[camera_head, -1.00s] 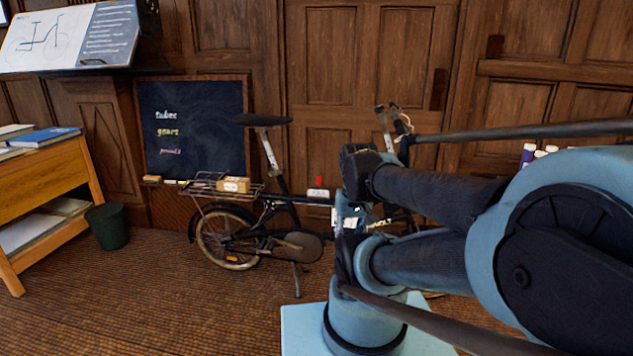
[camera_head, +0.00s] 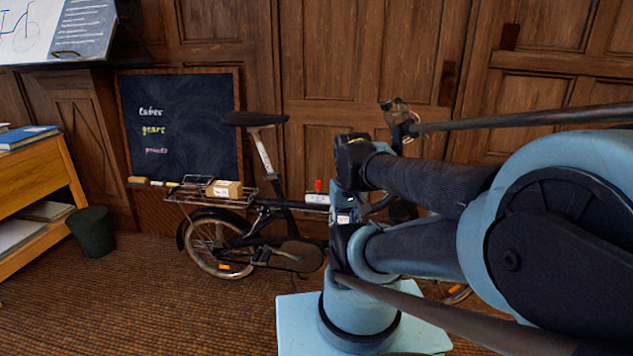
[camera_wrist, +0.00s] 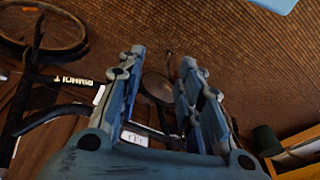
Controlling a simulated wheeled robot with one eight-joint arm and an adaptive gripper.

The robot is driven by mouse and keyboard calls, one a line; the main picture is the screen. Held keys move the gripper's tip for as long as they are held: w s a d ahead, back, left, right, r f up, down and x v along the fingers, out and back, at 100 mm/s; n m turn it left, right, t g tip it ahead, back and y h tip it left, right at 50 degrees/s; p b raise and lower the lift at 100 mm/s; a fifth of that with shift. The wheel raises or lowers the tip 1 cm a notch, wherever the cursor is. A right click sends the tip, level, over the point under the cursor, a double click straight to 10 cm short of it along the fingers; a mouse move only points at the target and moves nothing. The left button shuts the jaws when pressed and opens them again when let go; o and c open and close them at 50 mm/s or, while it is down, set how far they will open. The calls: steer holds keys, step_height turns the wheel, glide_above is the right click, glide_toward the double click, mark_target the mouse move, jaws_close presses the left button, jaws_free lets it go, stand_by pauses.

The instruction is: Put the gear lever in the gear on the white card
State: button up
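The small red gear lever (camera_head: 318,186) stands upright on the bicycle's top tube, just left of my arm. Directly below it is the white card (camera_head: 317,198); its markings are too small to read in the head view. The white card also shows in the wrist view (camera_wrist: 134,139), with dark marks on it, beyond the base of my gripper. My gripper (camera_wrist: 160,62) is open and empty, its two fingers apart. It is apart from the lever, and my arm hides it in the head view.
The black bicycle (camera_head: 285,250) carries a small wooden box (camera_head: 225,189) on its rear rack. A blackboard (camera_head: 182,125) leans behind it. A dark bin (camera_head: 92,232) and wooden cabinet (camera_head: 40,180) stand left.

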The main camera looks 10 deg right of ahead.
steer(key=shift+w, duration=0.25)
steer(key=shift+o, duration=0.8)
step_height(320, 180, up, 7)
steer(key=n+h, duration=0.4)
steer(key=n, duration=2.1)
glide_above(318, 181)
steer(key=s+a, duration=0.4)
steer(key=a, duration=0.1)
steer(key=shift+t+y, duration=0.3)
steer(key=x, duration=1.6)
steer(key=shift+d+f, duration=0.25)
steer(key=shift+f, duration=0.05)
steer(key=shift+c, duration=0.6)
